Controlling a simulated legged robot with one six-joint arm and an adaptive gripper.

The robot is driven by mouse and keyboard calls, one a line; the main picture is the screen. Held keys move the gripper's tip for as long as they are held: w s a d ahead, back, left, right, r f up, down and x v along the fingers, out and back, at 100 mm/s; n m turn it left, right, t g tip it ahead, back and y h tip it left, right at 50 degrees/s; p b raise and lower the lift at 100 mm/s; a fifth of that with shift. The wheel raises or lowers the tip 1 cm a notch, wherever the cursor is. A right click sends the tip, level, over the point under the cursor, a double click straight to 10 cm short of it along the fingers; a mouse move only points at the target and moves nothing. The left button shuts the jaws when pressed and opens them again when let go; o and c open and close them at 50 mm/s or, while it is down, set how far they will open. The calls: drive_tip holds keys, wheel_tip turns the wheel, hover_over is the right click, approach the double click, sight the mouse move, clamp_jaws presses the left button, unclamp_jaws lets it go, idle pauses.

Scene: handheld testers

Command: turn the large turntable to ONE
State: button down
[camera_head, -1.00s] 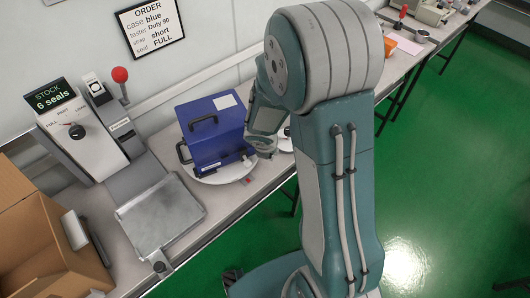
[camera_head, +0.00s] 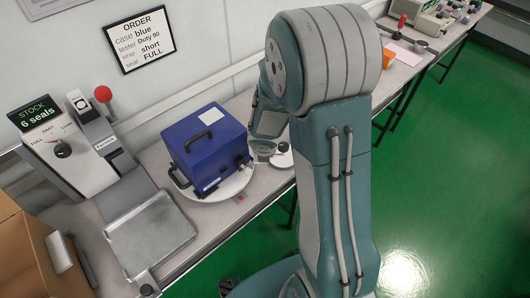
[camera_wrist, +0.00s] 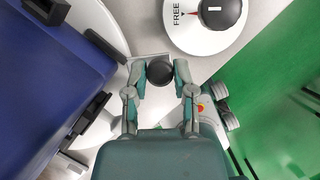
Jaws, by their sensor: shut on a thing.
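The large turntable (camera_head: 232,187) is a white disc on the bench with a blue case (camera_head: 208,145) standing on it. In the wrist view the turntable's white rim (camera_wrist: 101,22) shows at left, partly hidden by the case. My gripper (camera_wrist: 160,75) is shut on a round black knob (camera_wrist: 160,72) beside the turntable's rim; in the head view my gripper (camera_head: 263,149) is at the right side of the case. I cannot read any ONE mark. A small red marker (camera_head: 240,197) sits at the turntable's front edge.
A smaller white dial (camera_wrist: 188,40) marked FREE, with a black knob and red pointer, stands close to my gripper. A metal tray (camera_head: 150,235) and a seal dispenser (camera_head: 62,150) stand at left. A cardboard box (camera_head: 25,255) is at lower left. Green floor lies beyond the bench edge.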

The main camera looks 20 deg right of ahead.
idle(0.3)
drive_tip(key=shift+c, duration=2.2)
unclamp_jaws()
drive_tip(key=shift+r, duration=0.1)
drive_tip(key=shift+v, duration=0.85)
drive_tip(key=v, duration=1)
drive_tip(key=shift+w+a, duration=0.1)
